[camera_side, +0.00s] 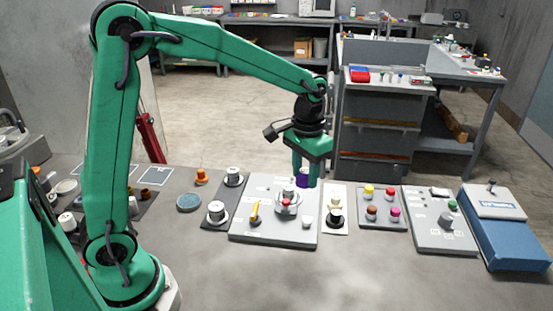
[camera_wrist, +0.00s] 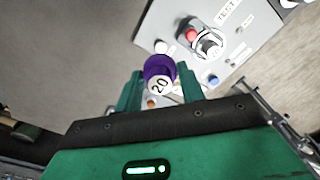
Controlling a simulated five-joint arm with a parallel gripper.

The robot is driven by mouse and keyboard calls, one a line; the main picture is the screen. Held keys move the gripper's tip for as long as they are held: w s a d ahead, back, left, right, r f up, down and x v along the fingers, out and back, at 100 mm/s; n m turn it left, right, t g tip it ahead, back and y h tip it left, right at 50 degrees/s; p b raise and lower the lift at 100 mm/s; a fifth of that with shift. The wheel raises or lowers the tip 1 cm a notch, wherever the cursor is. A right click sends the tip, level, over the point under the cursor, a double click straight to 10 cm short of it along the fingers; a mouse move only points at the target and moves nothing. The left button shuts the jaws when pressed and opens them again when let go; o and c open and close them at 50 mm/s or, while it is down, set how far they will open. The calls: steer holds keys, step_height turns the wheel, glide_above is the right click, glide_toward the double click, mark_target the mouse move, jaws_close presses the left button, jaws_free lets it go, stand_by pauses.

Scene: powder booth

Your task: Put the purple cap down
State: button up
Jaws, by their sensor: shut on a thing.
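The purple cap (camera_side: 302,178) is between the fingers of my gripper (camera_side: 305,172) in the side view, above the back right part of a grey panel.
The grey panel (camera_side: 250,236) below carries a round dial, a red knob, a yellow lever and a white knob. A white strip with a black-based knob (camera_side: 335,214) and a plate of coloured caps (camera_side: 371,222) lie to its right. A blue disc (camera_side: 189,202) lies left.

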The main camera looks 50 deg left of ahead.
steer(key=shift+w+d+f, duration=0.15)
steer(key=shift+w+d, duration=0.05)
steer(key=shift+w, duration=0.65)
steer(key=w+d+f, duration=0.3)
steer(key=w+f, duration=0.1)
steer(key=w, duration=0.6)
glide_above(335, 192)
step_height(335, 192, down, 7)
steer(key=shift+f, duration=0.2)
steer(key=shift+f, duration=0.1)
steer(key=shift+f, duration=1.9)
steer(key=shift+f, duration=0.15)
